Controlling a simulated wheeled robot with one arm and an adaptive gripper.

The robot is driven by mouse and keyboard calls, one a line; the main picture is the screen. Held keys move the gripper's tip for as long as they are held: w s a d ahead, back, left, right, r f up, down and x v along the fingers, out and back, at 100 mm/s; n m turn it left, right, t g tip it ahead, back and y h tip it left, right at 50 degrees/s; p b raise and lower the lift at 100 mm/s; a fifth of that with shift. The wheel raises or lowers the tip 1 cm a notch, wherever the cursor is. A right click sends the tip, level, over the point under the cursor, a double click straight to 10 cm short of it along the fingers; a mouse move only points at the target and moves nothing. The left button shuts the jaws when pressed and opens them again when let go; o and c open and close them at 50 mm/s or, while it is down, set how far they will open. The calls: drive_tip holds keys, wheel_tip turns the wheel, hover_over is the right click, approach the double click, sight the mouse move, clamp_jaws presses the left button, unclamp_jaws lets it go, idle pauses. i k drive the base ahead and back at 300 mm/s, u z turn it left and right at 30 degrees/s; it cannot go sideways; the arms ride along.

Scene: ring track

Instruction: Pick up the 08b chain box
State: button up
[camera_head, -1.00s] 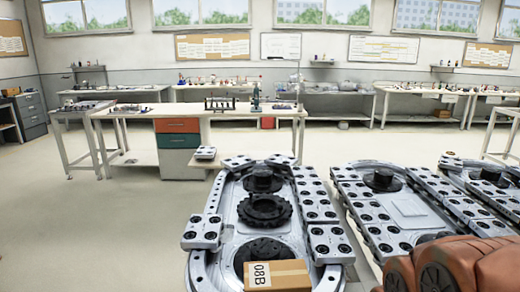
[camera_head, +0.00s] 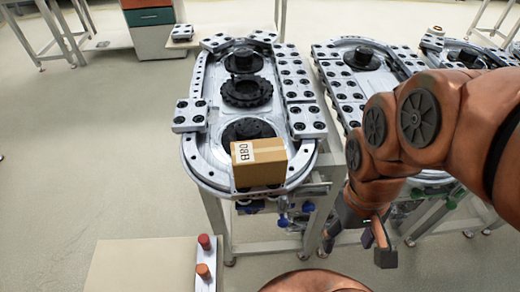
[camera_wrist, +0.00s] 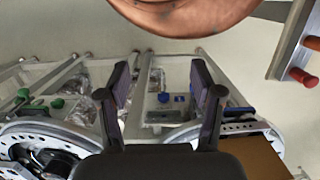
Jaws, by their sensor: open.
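The 08B chain box (camera_head: 258,166) is a small brown cardboard box with a white label reading 08B. It sits on the near end of the left ring track (camera_head: 205,165) in the head view. In the wrist view a brown surface at the lower right, likely the box (camera_wrist: 246,156), is partly cut off. My gripper (camera_head: 356,243) hangs to the right of the box and lower in the head picture, in front of the tracks. In the wrist view its two dark fingers (camera_wrist: 161,88) are apart with nothing between them.
A second track (camera_head: 345,90) stands right of the first, with a gap between their frames. A pale panel with red and orange buttons (camera_head: 204,257) is at the lower left. A bench with drawers (camera_head: 150,25) is at the back. Open floor lies left.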

sight(256, 164)
drive_tip(key=z, duration=0.05)
drive_tip(key=k, duration=0.5)
drive_tip(key=u, duration=3.4)
drive_tip(key=k, duration=0.75)
drive_tip(key=z, duration=0.9)
